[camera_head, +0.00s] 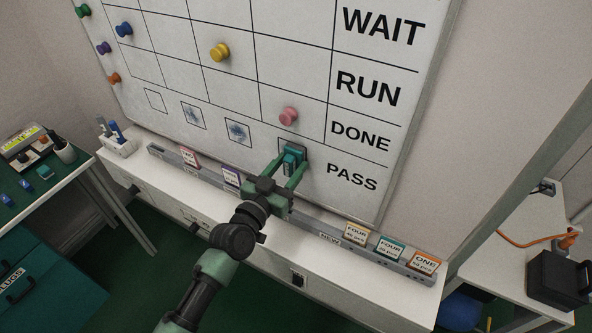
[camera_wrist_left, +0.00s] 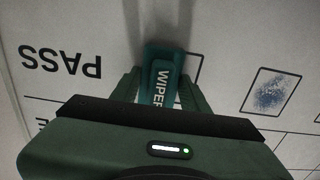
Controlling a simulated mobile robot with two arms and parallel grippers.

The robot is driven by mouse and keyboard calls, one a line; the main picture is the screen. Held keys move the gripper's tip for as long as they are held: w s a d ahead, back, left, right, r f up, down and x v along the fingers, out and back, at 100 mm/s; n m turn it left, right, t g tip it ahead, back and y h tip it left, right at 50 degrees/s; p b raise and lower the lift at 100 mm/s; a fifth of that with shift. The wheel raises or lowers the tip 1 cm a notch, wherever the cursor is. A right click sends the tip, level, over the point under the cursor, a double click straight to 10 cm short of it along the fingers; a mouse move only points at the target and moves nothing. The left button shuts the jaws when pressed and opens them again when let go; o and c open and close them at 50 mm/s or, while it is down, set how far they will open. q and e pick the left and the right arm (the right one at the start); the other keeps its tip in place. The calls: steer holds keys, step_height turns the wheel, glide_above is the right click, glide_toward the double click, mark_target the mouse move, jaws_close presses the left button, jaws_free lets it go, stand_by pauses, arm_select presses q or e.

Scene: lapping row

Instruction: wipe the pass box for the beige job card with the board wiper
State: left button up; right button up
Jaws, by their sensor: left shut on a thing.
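My left gripper (camera_head: 290,172) is shut on the teal board wiper (camera_head: 291,158), whose WIPER label shows in the left wrist view (camera_wrist_left: 163,82). The wiper is at the whiteboard (camera_head: 185,75), over the pass box nearest the PASS label (camera_head: 352,177); it hides most of that box. I cannot tell whether it touches the board. Two pass boxes to its left hold blue smudges: one box (camera_head: 238,132), also in the left wrist view (camera_wrist_left: 270,92), and another (camera_head: 193,116). The far-left box (camera_head: 155,100) looks clean. A beige-yellow card (camera_head: 355,234) stands on the ledge.
The ledge (camera_head: 330,238) also holds teal (camera_head: 390,248) and orange (camera_head: 425,262) cards at right, red (camera_head: 189,158) and purple (camera_head: 232,177) cards at left. A pink magnet (camera_head: 288,116) sits above the wiper. A marker holder (camera_head: 118,145) stands at left.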

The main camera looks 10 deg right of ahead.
mark_target(278, 147)
arm_select(q)
steer(key=shift+w+a, duration=0.55)
steer(key=shift+a, duration=0.15)
steer(key=shift+w+a+f+b, duration=0.1)
steer(key=shift+w+a+b, duration=0.35)
steer(key=shift+a+b, duration=0.15)
steer(key=shift+w+a+b, duration=0.4)
steer(key=shift+a+b, duration=0.2)
steer(key=shift+w+a, duration=0.15)
steer(key=shift+a, duration=0.05)
steer(key=shift+r, duration=0.5)
steer(key=s+d+p, duration=0.2)
steer(key=d, duration=0.1)
steer(key=shift+s+f+p, duration=0.1)
steer(key=shift+s+p, duration=0.05)
steer(key=shift+p, duration=0.15)
steer(key=shift+s+d+p, duration=0.35)
steer(key=shift+d+p, duration=0.1)
steer(key=shift+d, duration=0.15)
steer(key=shift+s+d+f, duration=0.1)
steer(key=shift+s+d, duration=0.2)
steer(key=shift+d, duration=0.05)
steer(key=shift+w+a, duration=0.7)
steer(key=shift+a, duration=0.3)
steer(key=w+a+b, duration=0.2)
steer(key=a, duration=0.1)
steer(key=shift+w, duration=0.15)
